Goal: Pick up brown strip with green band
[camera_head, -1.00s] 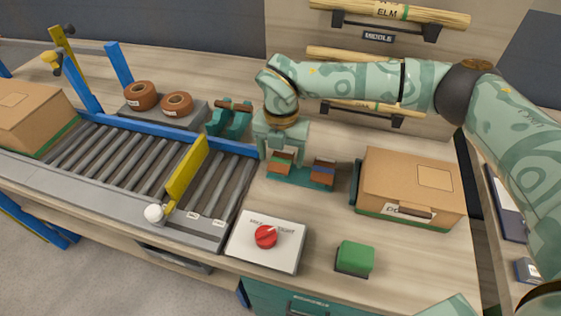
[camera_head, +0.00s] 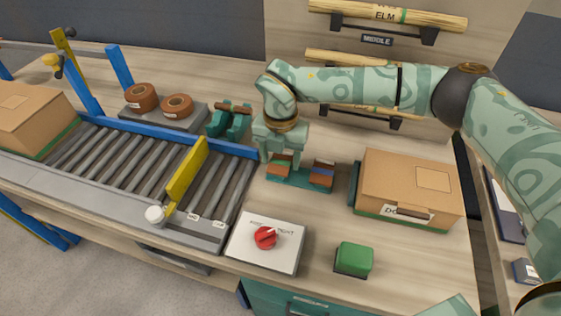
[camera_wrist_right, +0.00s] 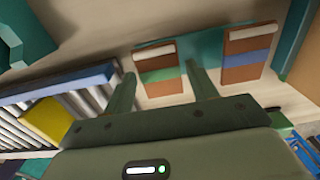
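The brown strip with green band (camera_wrist_right: 160,77) lies on a teal holder (camera_head: 299,182), with a pale end at its far side in the right wrist view. In the head view, part of this strip (camera_head: 278,170) shows below my right gripper, and its green band is mostly hidden. My right gripper (camera_head: 280,158) is open. In the wrist view its fingers (camera_wrist_right: 161,72) stand on either side of the strip, and I cannot tell whether they touch it. A brown strip with blue band (camera_wrist_right: 247,58) lies beside it, to the right. My left gripper is out of view.
A cardboard box (camera_head: 410,185) stands right of the holder. A roller conveyor (camera_head: 95,150) with a yellow bar (camera_head: 186,175) is at left. A red-knob panel (camera_head: 265,245) and a green block (camera_head: 354,258) are in front. A teal stand (camera_head: 228,122) is behind left.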

